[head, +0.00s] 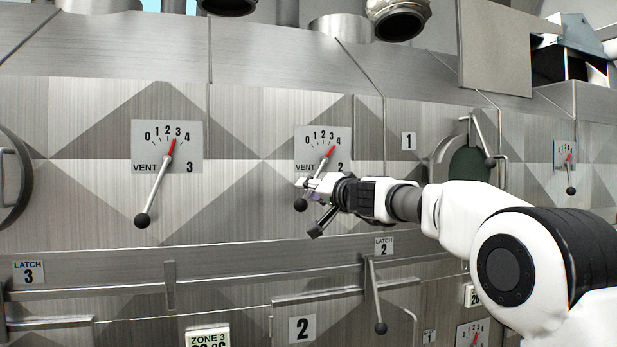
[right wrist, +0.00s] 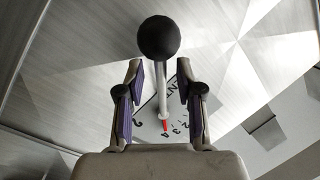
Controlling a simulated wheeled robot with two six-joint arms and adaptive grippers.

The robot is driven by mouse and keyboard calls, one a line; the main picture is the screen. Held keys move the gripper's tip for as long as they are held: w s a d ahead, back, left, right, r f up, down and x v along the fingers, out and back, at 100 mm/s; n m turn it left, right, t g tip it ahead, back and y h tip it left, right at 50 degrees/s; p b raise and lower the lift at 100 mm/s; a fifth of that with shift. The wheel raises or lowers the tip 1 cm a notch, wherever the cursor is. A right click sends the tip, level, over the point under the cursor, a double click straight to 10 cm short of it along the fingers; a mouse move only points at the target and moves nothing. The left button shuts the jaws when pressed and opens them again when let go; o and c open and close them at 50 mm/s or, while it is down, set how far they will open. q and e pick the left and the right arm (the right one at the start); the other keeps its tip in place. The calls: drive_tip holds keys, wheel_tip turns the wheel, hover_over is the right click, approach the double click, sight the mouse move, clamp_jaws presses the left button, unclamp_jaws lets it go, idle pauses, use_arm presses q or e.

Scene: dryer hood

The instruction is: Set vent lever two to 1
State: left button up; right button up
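The vent 2 dial plate (head: 335,140) is on the steel panel at the middle of the head view, marked 0 to 4. Its red pointer (head: 331,151) points between about 3 and 4. The vent 2 lever slants down and left to a black knob (head: 300,205). My right gripper (head: 312,198) is at the lower lever, partly covering it. In the right wrist view, its open fingers (right wrist: 159,72) stand on either side of the lever rod, with gaps visible. The black knob (right wrist: 159,38) is just beyond the fingertips. My left gripper is not in view.
The vent 3 dial (head: 150,135) and its lever knob (head: 142,220) are to the left. A round hatch (head: 466,165) with a handle is to the right. The latch 2 lever (head: 374,290) hangs below my right gripper.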

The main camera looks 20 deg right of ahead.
drive_tip(key=shift+w+a+r, duration=0.15)
drive_tip(key=shift+w+a, duration=0.1)
drive_tip(key=shift+w, duration=0.15)
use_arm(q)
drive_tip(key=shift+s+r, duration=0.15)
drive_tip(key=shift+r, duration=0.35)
use_arm(e)
drive_tip(key=shift+s, duration=0.1)
drive_tip(key=shift+d, duration=0.15)
clamp_jaws()
